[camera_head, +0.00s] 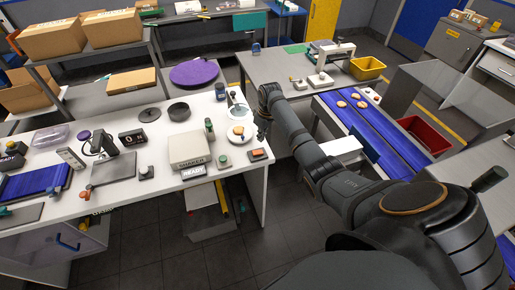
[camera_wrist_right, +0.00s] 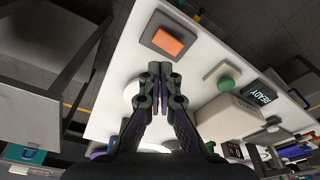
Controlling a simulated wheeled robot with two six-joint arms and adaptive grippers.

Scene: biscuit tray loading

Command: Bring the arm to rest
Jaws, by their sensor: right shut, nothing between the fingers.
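My right arm reaches in from the lower right of the head view. Its gripper (camera_head: 262,132) hangs at the right end of the white table (camera_head: 130,215), beside a white plate (camera_head: 246,139) with biscuits (camera_head: 238,131) on it. In the right wrist view the gripper's fingertips (camera_wrist_right: 160,70) are together, with nothing between them. The plate is mostly hidden behind the fingers there. My left gripper is not in view.
A blue conveyor (camera_head: 375,135) with several biscuits lies to the right. Dark floor shows between the tables.

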